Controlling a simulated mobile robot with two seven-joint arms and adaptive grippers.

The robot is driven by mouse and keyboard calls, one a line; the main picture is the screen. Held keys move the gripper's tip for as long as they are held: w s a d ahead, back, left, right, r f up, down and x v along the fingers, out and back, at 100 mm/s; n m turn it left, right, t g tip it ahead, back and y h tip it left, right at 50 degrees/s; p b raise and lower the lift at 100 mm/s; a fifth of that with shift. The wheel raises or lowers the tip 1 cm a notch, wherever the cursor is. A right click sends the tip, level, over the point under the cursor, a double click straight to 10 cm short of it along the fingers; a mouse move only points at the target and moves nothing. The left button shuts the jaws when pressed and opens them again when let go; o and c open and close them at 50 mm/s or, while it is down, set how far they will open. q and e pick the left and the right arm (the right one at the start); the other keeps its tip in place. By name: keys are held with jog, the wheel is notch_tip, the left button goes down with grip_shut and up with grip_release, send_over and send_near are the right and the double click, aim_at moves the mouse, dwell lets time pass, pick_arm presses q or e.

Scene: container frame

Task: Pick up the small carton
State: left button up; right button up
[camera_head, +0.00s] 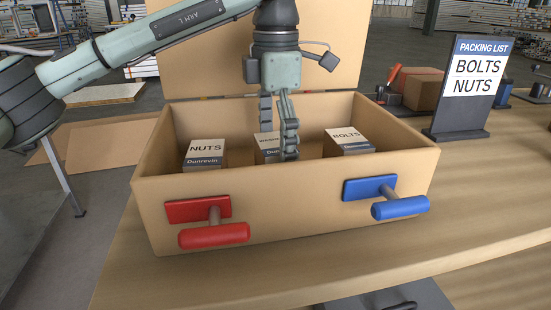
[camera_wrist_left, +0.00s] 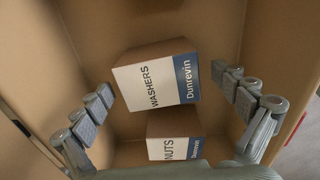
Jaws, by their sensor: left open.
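Three small cartons stand inside a large open box (camera_head: 290,210). The NUTS carton (camera_head: 205,152) is at the left, the WASHERS carton (camera_head: 267,146) in the middle and the BOLTS carton (camera_head: 347,141) at the right. My left gripper (camera_head: 278,140) points down into the box, its fingers open around the middle carton's place and partly hiding it. In the left wrist view, the WASHERS carton (camera_wrist_left: 158,82) lies between the spread fingertips, apart from both. The NUTS carton (camera_wrist_left: 170,140) shows below it. My right gripper is not in view.
The box has a red handle (camera_head: 214,235) and a blue handle (camera_head: 400,207) in front and a raised lid behind. A packing list sign (camera_head: 473,80) reading BOLTS, NUTS stands right of it on the wooden table (camera_head: 460,205).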

pick_arm(q)
jog(key=shift+f, duration=0.85)
jog(key=c, duration=1.4)
jog(key=shift+w, duration=0.1)
jog(key=shift+c, duration=0.6)
jog(key=shift+r, duration=0.2)
